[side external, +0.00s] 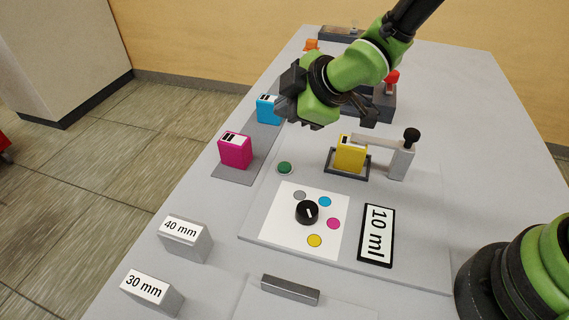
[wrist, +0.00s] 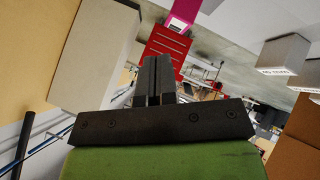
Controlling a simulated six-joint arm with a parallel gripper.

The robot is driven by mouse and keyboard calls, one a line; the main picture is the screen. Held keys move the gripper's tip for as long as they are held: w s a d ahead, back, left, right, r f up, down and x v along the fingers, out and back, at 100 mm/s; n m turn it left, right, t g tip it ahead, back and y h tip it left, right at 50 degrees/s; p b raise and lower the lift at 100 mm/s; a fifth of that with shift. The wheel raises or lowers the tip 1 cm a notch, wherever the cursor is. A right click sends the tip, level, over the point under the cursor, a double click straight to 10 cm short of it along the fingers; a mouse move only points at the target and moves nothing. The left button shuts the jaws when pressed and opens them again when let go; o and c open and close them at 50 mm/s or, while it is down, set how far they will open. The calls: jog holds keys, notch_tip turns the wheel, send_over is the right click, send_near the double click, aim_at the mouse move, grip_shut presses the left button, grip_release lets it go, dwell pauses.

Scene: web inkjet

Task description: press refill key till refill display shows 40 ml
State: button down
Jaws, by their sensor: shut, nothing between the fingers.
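The display (side external: 376,235) reads "10 ml" and lies at the right of the light grey panel. A round green button (side external: 285,168) sits at the panel's far left; it bears no readable label. A black knob (side external: 307,212) stands on a white sheet with grey, cyan, magenta and yellow dots. A yellow cartridge (side external: 349,154) sits in a dark cradle beside a grey post (side external: 402,160) with a black top and an arm over the cartridge. My gripper (side external: 281,107) is in the air above and beyond the button. In the wrist view its fingers (wrist: 157,62) are together and empty.
Magenta (side external: 235,150) and cyan (side external: 267,108) cartridges stand on a grey strip at the left. Blocks marked 40 mm (side external: 186,240) and 30 mm (side external: 152,293) stand nearer. A metal bar (side external: 290,290) lies in front. A dark box with a red knob (side external: 392,76) stands behind.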

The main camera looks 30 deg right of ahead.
aim_at(284, 168)
jog(key=shift+a+f+n, duration=0.3)
jog(key=shift+a+f, duration=0.05)
jog(key=shift+f, duration=0.25)
jog(key=shift+f, duration=4.4)
jog(key=shift+f, duration=0.4)
jog(key=shift+f, duration=0.45)
jog(key=shift+r, duration=0.85)
